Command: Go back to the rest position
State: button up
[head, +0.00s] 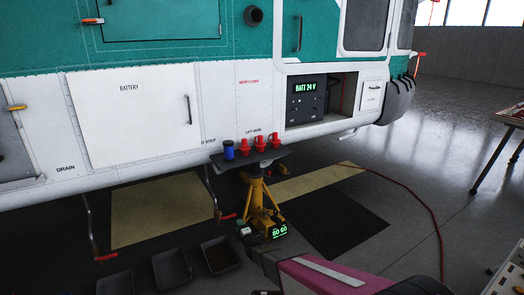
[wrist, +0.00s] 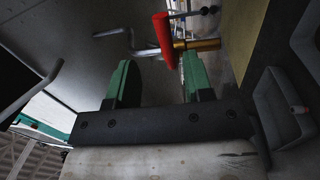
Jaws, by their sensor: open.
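My gripper (wrist: 154,78) is open in the wrist view, its two green-padded fingers apart with nothing held between them. A red handle (wrist: 163,33) on a bent metal rod shows just past the fingertips, close to the right finger. I cannot tell whether it touches. In the head view my pink arm reaches in from the bottom right toward the yellow jack (head: 260,203) under the helicopter. The gripper itself is hard to make out there.
The white and teal helicopter (head: 235,100) fills the upper left. Red and blue pieces stand on a dark plate (head: 250,158) above the jack. Black bins (head: 172,268) stand on the floor at lower left. A red cable (head: 420,205) crosses the otherwise open floor at right.

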jog(key=s+d+r+m+g+h, duration=0.35)
jog(key=d+r+m, duration=0.2)
jog(key=d, duration=0.45)
jog(key=s+d+r+m+g+h, duration=0.4)
jog(key=d+m, duration=0.3)
jog(key=d, duration=0.4)
jog(key=s+d+r+m+g+h, duration=0.1)
jog(key=s+d+r+m+g, duration=0.3)
jog(key=s, duration=0.7)
jog(key=s+d+r+m+g+h, duration=0.1)
jog(key=s+d+r+m+g, duration=0.4)
jog(key=s+d+r, duration=0.3)
jog(key=s+d+m, duration=0.1)
jog(key=s, duration=0.3)
jog(key=shift+d+r+m, duration=0.3)
jog(key=shift+d+m, duration=0.05)
